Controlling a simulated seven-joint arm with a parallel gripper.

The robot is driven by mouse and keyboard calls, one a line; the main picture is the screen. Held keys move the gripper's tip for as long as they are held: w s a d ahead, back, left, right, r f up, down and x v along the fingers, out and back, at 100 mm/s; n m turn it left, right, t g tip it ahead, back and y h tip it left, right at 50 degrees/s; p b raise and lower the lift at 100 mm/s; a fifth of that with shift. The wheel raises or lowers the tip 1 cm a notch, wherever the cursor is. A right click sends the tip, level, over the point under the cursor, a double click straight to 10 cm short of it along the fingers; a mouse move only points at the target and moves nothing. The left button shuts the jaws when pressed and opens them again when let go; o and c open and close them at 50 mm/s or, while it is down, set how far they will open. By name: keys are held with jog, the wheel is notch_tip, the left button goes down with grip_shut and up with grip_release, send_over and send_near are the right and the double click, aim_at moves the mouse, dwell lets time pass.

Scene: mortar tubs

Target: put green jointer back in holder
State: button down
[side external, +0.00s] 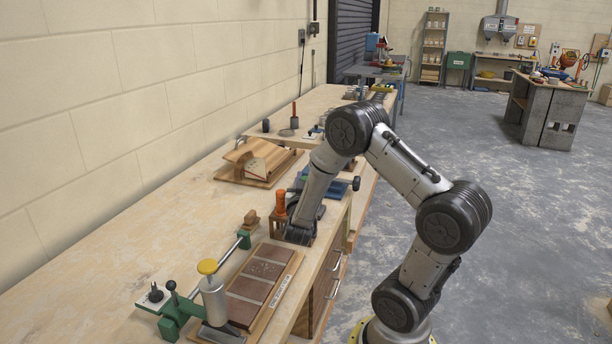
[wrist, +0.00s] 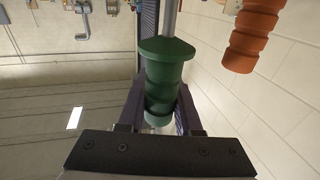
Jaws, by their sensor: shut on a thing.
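The green jointer's ribbed handle (wrist: 163,75) fills the middle of the wrist view, with a grey metal shank running up out of the frame. My gripper (wrist: 160,100) is shut on this handle, a finger on each side. In the side view my gripper (side external: 300,234) is low at the bench edge, beside a brown holder (side external: 279,222); the green jointer is hidden there. An orange handle (side external: 281,203) stands upright at the holder, and it also shows at the upper right of the wrist view (wrist: 252,35). Whether the green jointer touches the holder cannot be told.
A green clamp-like tool with a yellow knob (side external: 207,267) and a board of brown tiles (side external: 262,275) lie in front on the bench. A wooden sloped stand (side external: 257,160) and a blue tool (side external: 325,184) are behind. The bench's left side is clear.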

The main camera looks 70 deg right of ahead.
jog(key=shift+f, duration=0.4)
jog(key=shift+f, duration=1.35)
jog(key=shift+f, duration=0.65)
jog(key=shift+c, duration=0.2)
grip_release()
